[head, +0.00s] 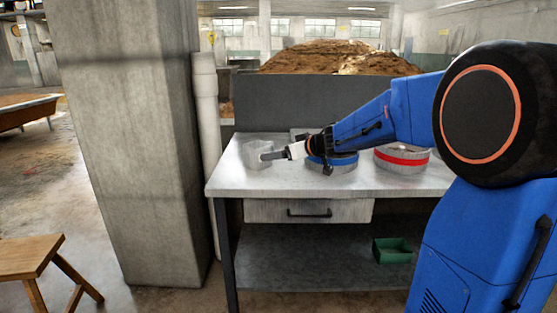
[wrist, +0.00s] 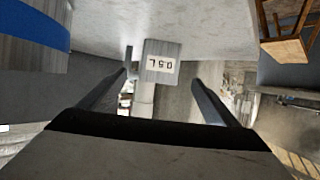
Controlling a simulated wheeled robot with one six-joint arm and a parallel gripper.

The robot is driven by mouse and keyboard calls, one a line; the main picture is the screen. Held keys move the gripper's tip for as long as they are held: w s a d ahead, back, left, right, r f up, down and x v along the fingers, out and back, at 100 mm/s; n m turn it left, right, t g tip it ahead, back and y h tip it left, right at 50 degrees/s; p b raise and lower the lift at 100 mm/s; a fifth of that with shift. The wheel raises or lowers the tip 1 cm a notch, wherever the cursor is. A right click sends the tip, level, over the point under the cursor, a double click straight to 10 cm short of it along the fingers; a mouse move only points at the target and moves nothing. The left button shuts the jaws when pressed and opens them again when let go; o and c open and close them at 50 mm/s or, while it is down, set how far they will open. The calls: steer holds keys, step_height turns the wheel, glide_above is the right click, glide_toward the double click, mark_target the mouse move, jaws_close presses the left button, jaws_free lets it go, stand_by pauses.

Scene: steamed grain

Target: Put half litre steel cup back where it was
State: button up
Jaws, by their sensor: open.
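A small grey metal piece marked "0.5 L" (wrist: 162,49) shows upside down in the wrist view, near the table edge and between the lines of my fingers. I take it as the half litre steel cup, but its full shape is not clear. In the head view a pale, see-through-looking vessel (head: 255,150) stands on the left end of the table, close to my fingertips; I cannot tell if it is the cup. My gripper (head: 274,155) is open, reaching left low over the tabletop. Its two fingers stand apart in the wrist view (wrist: 162,72), with no grip on anything visible.
A blue-banded steel container (head: 341,168) stands just right of my gripper, with a red-banded one (head: 402,166) further right. The table (head: 228,182) has a drawer (head: 270,210) and a lower shelf holding a green box (head: 392,250). A concrete pillar (head: 125,150) and pipe stand left.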

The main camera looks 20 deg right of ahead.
steer(key=shift+s+d+r, duration=0.2)
steer(key=shift+s+r, duration=0.05)
steer(key=shift+r, duration=0.15)
steer(key=s+d+r+m+t+h, duration=0.2)
steer(key=s+d+r+m+h, duration=0.1)
steer(key=s+d+r+h, duration=0.25)
steer(key=s+d+f+m+g+h, duration=0.1)
steer(key=s+d+f+m+h, duration=0.1)
steer(key=s, duration=0.4)
steer(key=s+d+f+m+g+h, duration=0.1)
steer(key=s+f+h, duration=0.1)
steer(key=s, duration=0.4)
steer(key=s+a+f+g+y, duration=0.1)
steer(key=s+a+f+g, duration=0.1)
steer(key=s+f, duration=0.3)
steer(key=s+a+f+g+y, duration=0.1)
steer(key=s+f, duration=0.4)
steer(key=s, duration=0.8)
steer(key=s+a+f+g+y, duration=0.1)
steer(key=s+a+f+g, duration=0.3)
steer(key=s, duration=0.5)
steer(key=shift+s+a+f+n, duration=0.35)
steer(key=shift+a+f, duration=0.1)
steer(key=shift+f, duration=0.25)
